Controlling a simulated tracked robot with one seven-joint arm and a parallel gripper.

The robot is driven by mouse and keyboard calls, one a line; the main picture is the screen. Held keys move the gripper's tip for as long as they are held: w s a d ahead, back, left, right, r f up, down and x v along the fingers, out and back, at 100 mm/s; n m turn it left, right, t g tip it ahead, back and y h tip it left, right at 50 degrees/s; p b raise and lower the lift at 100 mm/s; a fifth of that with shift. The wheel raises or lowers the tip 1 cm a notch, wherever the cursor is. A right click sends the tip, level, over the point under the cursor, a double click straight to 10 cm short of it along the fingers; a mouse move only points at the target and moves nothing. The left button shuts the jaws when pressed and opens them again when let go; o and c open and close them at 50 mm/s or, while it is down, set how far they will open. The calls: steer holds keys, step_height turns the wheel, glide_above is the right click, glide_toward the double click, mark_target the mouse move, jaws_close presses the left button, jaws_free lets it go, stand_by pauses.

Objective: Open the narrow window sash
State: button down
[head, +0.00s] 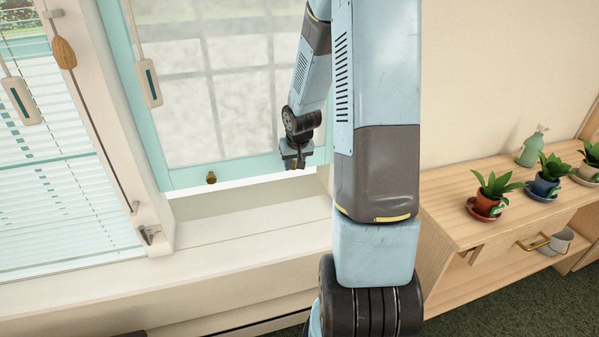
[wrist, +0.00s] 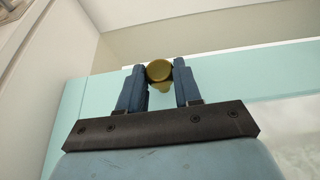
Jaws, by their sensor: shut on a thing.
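The window sash (head: 185,178) has a mint-green frame and pale panes, and is partly hidden behind my arm in the head view. Its bottom rail also shows in the wrist view (wrist: 255,68). My gripper (head: 295,163) is at the right part of this rail. In the wrist view its two dark fingers (wrist: 160,88) are shut on a round brass knob (wrist: 159,70) at the rail. Another small brass knob (head: 211,178) sits farther left on the same rail, clear of my gripper. I cannot tell whether the sash stands ajar.
A white sill (head: 250,220) runs below the sash. At left are a blind (head: 60,180), a cord with a wooden pull (head: 64,53), and hanging tags (head: 149,83). At right, a wooden cabinet (head: 450,215) holds potted plants (head: 495,190) and a green bottle (head: 532,147).

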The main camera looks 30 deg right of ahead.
steer(key=shift+w+a+r, duration=0.1)
steer(key=shift+r, duration=0.4)
steer(key=c, duration=0.8)
jaws_free()
steer(key=d+v, duration=0.1)
steer(key=v, duration=1.2)
steer(key=shift+a+r, duration=0.25)
steer(key=shift+a, duration=0.15)
